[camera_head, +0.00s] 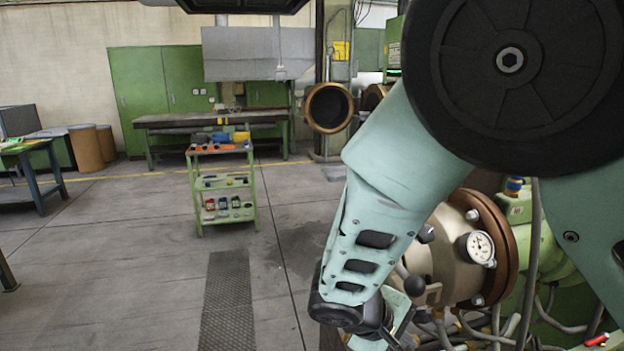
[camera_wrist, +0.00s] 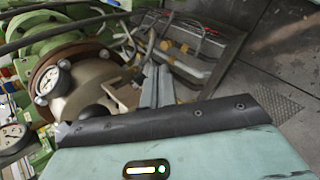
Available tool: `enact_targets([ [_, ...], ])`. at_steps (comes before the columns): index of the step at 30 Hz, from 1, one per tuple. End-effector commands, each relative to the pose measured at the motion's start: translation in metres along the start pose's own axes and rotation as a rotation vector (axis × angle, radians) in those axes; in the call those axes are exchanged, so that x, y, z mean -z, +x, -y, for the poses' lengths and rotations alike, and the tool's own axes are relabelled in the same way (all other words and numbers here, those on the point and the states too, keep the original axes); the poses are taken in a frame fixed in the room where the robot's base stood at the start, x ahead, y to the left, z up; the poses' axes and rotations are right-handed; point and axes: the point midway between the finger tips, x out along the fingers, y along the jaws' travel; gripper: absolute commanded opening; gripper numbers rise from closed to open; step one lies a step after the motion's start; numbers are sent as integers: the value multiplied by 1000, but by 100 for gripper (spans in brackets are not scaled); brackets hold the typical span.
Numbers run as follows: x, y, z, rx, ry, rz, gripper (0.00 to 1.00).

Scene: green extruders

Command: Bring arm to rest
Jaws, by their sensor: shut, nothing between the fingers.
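My gripper (camera_wrist: 157,88) shows in the wrist view as two grey fingers close together, with nothing between them. It points toward the floor beside the machine. In the head view my pale green arm reaches down across the right half, and its black wrist is at the bottom centre right. The fingers are mostly cut off or hidden there. The arm covers part of a green machine with a beige, brown-rimmed flange (camera_head: 503,250) and a round dial gauge (camera_head: 480,247). The gauge also shows at left in the wrist view (camera_wrist: 55,82).
Hoses and cables (camera_wrist: 190,30) run close by the gripper. A green trolley (camera_head: 222,182) with tools stands at centre left. A workbench (camera_head: 210,120) and green cabinets (camera_head: 150,85) line the back wall.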

Motion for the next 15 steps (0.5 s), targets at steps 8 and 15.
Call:
enact_targets([
  [8, -74, -48, 43, 462, 1, -57, 0],
  [15, -128, -85, 64, 659, -3, -196, 0],
])
